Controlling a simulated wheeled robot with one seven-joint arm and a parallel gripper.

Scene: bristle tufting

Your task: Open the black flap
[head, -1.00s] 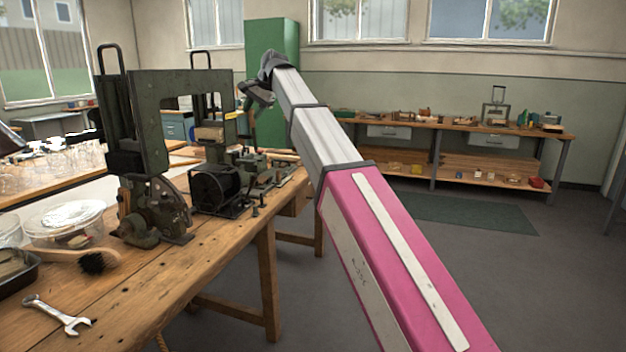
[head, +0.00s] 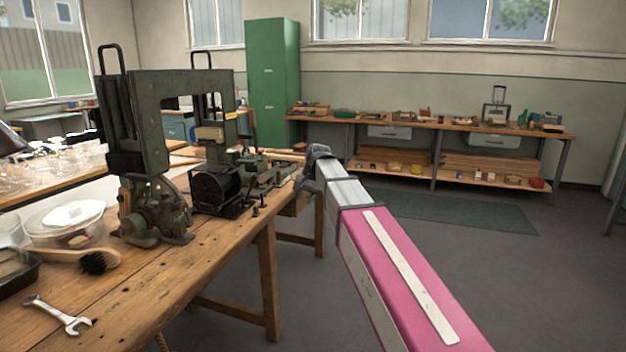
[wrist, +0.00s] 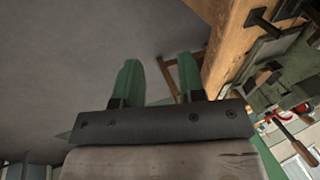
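The dark green tufting machine (head: 180,90) stands on the wooden bench at left. A black part (head: 125,163) sits low on its left column and a black rounded housing (head: 217,188) at its right. I cannot tell which dark part is the black flap. My gripper shows in the wrist view (wrist: 158,82), its two green fingers apart with nothing between them. It is over the floor beside the bench edge, away from the machine. In the head view the dark end of my arm is right of the machine; the fingers are hidden there.
The bench (head: 150,290) holds a wrench (head: 58,316), a brush (head: 85,258) and a clear tub (head: 68,222) near its front. Its edge (wrist: 226,45) is close to my gripper. A green cabinet (head: 272,80) and a back workbench (head: 440,125) stand beyond open floor.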

